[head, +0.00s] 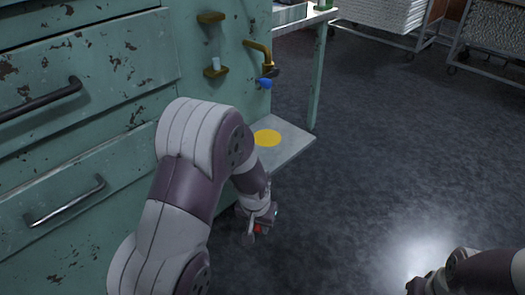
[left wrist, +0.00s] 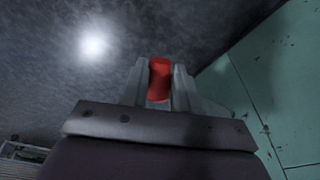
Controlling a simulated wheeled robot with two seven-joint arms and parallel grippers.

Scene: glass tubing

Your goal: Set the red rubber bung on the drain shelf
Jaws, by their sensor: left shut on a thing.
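In the head view only a small red patch of the bung (head: 258,229) shows. The drain shelf (head: 290,152) is a pale green ledge at the foot of the cabinet, with a yellow disc (head: 267,138) on it. My arm hides its left part. My right gripper (head: 418,284) is at the bottom right; its fingers are too dark to read.
The green cabinet (head: 110,50) with drawer handles fills the left. Brass brackets (head: 215,71), a brass tap (head: 259,50) and a blue piece (head: 265,84) stick out above the shelf. A table leg (head: 317,80) stands behind it. Dark floor (head: 400,150) lies open to the right.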

